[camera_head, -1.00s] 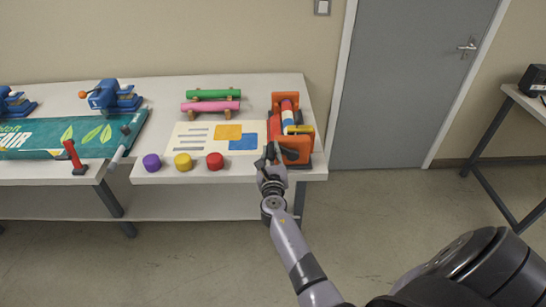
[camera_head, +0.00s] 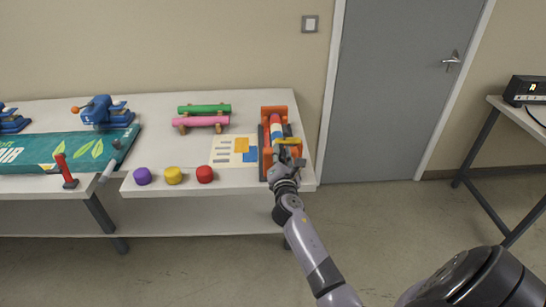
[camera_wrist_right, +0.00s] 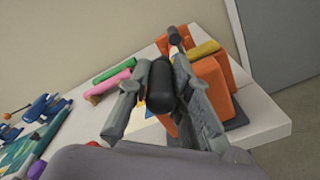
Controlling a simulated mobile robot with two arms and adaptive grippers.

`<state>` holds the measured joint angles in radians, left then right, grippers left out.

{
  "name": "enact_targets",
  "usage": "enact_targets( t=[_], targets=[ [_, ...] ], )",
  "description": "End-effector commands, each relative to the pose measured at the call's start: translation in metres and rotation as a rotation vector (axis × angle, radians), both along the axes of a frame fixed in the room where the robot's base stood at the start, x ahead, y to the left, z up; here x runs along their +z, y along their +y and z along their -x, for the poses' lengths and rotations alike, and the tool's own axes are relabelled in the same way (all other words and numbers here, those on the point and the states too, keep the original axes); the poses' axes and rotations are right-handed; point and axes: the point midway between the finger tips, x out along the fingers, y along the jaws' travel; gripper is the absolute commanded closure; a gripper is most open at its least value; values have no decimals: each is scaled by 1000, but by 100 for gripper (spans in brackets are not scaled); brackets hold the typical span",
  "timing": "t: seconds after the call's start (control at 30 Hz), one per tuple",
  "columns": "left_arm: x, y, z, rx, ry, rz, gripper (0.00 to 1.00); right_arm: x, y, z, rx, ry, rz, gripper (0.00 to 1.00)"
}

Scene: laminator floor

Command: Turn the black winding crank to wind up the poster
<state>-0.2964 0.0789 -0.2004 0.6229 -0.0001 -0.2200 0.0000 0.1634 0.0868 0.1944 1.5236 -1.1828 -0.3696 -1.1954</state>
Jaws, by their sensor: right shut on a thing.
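The orange winding machine (camera_head: 267,160) stands at the right end of the white table, with a roll between its end blocks. The poster (camera_head: 222,152), cream with yellow and blue blocks, lies flat and runs into the machine's left side. My right gripper (camera_head: 283,170) is at the machine's front. In the right wrist view its fingers stand on both sides of the black crank handle (camera_wrist_right: 160,86) and are shut on it. The head view hides the handle behind the gripper. A yellow part (camera_head: 289,141) sits on the machine just beyond the gripper. My left gripper is not in view.
Purple (camera_head: 143,176), yellow (camera_head: 173,175) and red (camera_head: 205,174) knobs stand along the front edge. Green (camera_head: 204,108) and pink (camera_head: 201,121) rolls lie behind. A teal banner (camera_head: 60,153) and blue clamps (camera_head: 104,110) are at left. A grey door (camera_head: 405,90) is right.

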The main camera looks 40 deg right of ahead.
Motion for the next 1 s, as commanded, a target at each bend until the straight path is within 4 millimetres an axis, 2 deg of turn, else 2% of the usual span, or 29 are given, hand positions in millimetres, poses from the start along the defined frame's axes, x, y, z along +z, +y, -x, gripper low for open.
enact_targets(
  t=[0.5,1.0],
  targets=[
    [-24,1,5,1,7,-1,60,-12,-38,23,-4,-256,-419,100],
    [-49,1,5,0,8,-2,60,-35,-62,39,-4,-480,-787,100]
  ],
)
